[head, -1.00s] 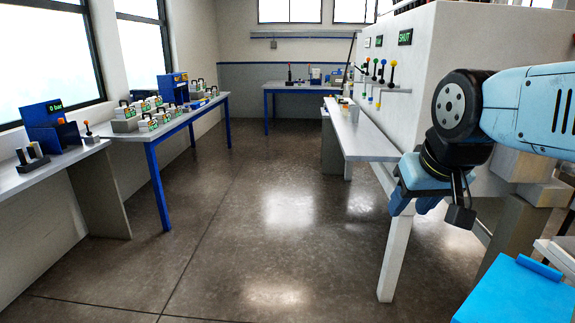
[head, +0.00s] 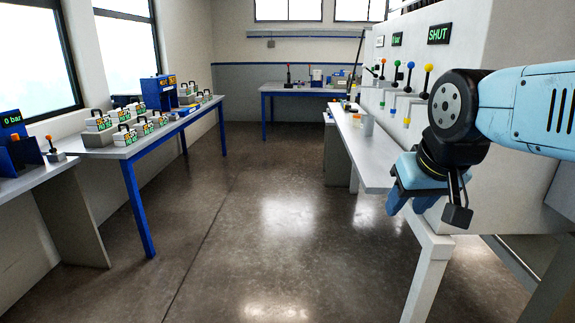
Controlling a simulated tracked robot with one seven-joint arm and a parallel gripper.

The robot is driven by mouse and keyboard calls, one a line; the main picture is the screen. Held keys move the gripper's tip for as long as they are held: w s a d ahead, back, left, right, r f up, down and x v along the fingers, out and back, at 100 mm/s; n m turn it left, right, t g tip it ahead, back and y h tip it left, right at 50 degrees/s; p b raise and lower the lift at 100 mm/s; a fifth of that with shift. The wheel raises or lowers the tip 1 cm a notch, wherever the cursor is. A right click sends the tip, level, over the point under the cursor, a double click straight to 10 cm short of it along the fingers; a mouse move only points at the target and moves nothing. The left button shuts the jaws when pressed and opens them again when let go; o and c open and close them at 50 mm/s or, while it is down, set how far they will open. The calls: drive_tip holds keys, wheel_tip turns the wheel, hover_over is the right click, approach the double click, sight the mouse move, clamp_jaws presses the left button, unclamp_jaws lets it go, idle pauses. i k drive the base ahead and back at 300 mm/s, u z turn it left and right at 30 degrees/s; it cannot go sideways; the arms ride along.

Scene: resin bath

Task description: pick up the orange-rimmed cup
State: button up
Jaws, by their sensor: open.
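A small pale cup-like thing (head: 367,126) stands on the grey bench (head: 372,172) along the right wall in the head view. A bit of orange shows by it, but it is too small to tell whether that is its rim. My gripper (head: 410,206) hangs pointing down at the right, at the near end of that bench. Its blue jaws are open and nothing shows between them. It is well nearer to me than the cup-like thing and apart from it.
Coloured levers (head: 410,65) and a sign reading SHUT (head: 438,34) are on the white housing at the right. A blue-legged table (head: 135,150) with several small metered boxes stands left. Another blue-framed table (head: 300,90) stands at the back. The floor between is clear.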

sight(357, 117)
drive_tip(key=z, duration=0.05)
drive_tip(key=i, duration=3.25)
drive_tip(key=u, duration=0.25)
